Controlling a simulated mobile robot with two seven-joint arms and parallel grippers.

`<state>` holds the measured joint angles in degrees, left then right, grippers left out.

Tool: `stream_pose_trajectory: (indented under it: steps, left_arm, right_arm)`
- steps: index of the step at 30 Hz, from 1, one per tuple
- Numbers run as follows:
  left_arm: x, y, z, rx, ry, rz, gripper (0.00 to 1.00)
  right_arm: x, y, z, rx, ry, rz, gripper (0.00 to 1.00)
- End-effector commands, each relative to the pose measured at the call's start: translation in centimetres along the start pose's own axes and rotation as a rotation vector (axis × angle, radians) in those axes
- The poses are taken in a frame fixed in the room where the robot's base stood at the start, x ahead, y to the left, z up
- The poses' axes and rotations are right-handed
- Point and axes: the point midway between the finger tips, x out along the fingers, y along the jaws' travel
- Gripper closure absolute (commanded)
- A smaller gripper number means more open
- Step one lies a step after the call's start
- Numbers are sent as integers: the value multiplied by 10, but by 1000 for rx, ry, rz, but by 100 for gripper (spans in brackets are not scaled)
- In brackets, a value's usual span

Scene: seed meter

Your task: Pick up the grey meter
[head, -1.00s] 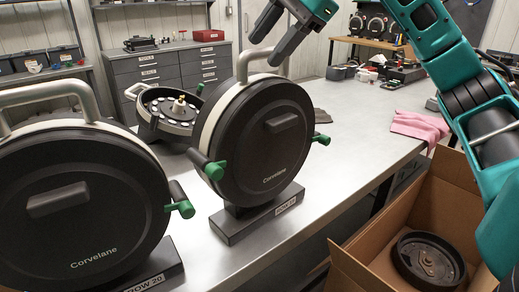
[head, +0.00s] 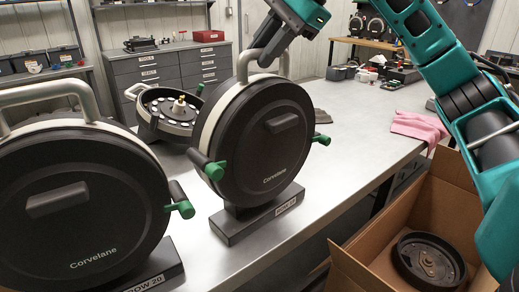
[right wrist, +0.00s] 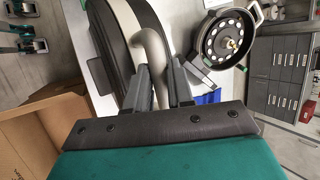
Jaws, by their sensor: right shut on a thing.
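A round seed meter (head: 262,140) with a black face, pale grey rim and green knobs stands upright on a dark base (head: 257,218) in the middle of the head view. Its grey loop handle (head: 243,66) is on top. My right gripper (head: 259,56) is shut on that handle from above. In the right wrist view the two fingers (right wrist: 160,88) lie on either side of the handle (right wrist: 150,45), beside the meter (right wrist: 122,28). The meter still rests on its base. My left gripper is not in view.
A similar meter (head: 75,195) stands close at the left. An opened meter (head: 172,110) with a ringed disc is behind. An open cardboard box (head: 350,262) holding a black round part (head: 428,258) is at lower right. A pink cloth (head: 418,126) lies on the bench edge.

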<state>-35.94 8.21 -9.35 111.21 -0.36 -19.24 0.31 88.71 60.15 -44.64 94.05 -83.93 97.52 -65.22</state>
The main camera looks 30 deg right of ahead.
Motion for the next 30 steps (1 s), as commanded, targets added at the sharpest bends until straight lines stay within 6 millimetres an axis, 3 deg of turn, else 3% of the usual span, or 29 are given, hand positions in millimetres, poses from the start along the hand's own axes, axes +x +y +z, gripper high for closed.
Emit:
stream_pose_trajectory:
  steps: [30]
  left_arm:
    - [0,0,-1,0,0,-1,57]
  right_arm:
    - [-5,-3,2,5,-7,-17,100]
